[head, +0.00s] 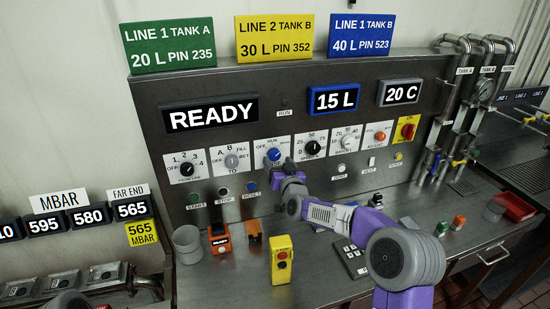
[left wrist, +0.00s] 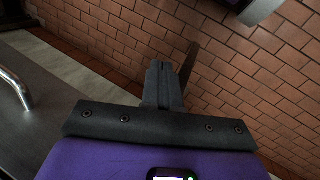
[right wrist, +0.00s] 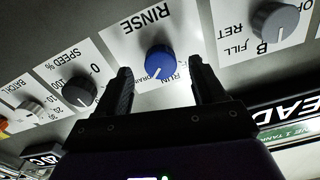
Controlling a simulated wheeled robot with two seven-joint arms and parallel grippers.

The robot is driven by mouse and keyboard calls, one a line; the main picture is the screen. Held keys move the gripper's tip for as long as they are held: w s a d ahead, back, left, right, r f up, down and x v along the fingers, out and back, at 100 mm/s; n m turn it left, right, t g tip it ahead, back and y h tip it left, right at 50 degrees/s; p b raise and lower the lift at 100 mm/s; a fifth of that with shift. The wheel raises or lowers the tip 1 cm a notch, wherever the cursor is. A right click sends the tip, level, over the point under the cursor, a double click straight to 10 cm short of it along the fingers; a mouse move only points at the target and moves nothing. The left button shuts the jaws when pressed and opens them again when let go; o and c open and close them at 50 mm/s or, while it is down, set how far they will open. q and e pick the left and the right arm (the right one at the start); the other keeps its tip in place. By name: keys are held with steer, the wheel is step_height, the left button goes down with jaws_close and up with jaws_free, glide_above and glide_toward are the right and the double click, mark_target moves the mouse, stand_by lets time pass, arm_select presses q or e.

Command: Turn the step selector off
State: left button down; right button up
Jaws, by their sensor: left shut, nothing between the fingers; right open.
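A blue selector knob (head: 274,154) sits on a white plate in the panel's upper row. In the right wrist view the blue knob (right wrist: 159,61) shows upside down, with RINSE and RUN on its plate and a white pointer mark toward the small print near RUN. OFF shows at its left in the head view. My right gripper (head: 288,164) is close to the knob; in its wrist view the open fingers (right wrist: 161,82) stand either side of it. I cannot tell whether they touch it. My left gripper (left wrist: 165,88) is shut and empty, above the floor by a brick wall.
A grey fill knob (head: 231,161) and a black speed knob (head: 312,148) flank the blue knob. Buttons (head: 250,187) sit below. A yellow pendant box (head: 283,260), an orange device (head: 219,238) and a grey cup (head: 187,243) stand on the bench. The display reads READY (head: 211,114).

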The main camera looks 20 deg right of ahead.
mark_target(275, 158)
steer(key=shift+w+a, duration=0.1)
steer(key=shift+w, duration=1.6)
steer(key=c, duration=1.1)
steer(key=shift+o, duration=0.2)
